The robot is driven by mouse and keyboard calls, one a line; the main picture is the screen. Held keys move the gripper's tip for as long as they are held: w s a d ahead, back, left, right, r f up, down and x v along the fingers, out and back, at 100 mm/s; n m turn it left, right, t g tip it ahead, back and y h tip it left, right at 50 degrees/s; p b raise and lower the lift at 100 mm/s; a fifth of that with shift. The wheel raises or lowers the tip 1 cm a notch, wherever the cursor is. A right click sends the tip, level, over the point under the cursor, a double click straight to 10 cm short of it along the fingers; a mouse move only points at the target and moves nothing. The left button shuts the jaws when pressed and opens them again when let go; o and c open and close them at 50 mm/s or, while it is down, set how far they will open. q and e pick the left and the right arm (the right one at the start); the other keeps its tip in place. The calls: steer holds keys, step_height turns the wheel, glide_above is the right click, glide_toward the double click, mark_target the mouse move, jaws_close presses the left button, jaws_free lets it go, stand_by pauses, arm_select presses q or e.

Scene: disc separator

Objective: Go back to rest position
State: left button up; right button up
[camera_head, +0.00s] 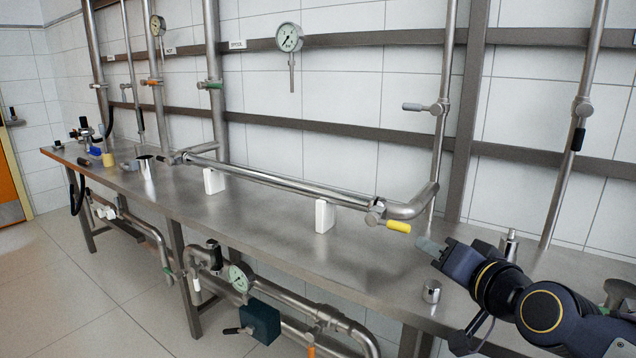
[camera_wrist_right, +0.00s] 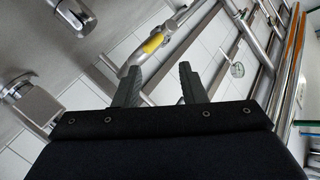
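My right gripper (camera_head: 429,246) comes in from the lower right in the head view, above the right part of the steel table (camera_head: 270,230). In the right wrist view its two dark fingers (camera_wrist_right: 160,85) stand apart with nothing between them. A yellow-handled valve (camera_head: 398,226) on the steel pipe lies just left of the fingertips in the head view, apart from them as far as I can tell. The yellow handle (camera_wrist_right: 153,44) also shows beyond the fingers in the right wrist view. My left gripper is not in view.
A long pipe (camera_head: 290,184) rests on white blocks (camera_head: 325,215) along the table. A small metal cylinder (camera_head: 431,291) and a metal fitting (camera_head: 509,244) stand near my right gripper. Vertical pipes and gauges (camera_head: 288,38) line the tiled wall. Floor at lower left is clear.

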steer(key=s+d+f+n+g, duration=0.1)
steer(key=s+f+g, duration=0.4)
steer(key=s+f, duration=0.7)
steer(key=s+f+n+g, duration=0.2)
steer(key=s+f+g, duration=0.2)
steer(key=s+f, duration=0.7)
step_height(320, 180, up, 29)
steer(key=s+p, duration=0.1)
steer(key=p, duration=2.6)
steer(key=shift+s, duration=0.4)
steer(key=shift+f, duration=0.1)
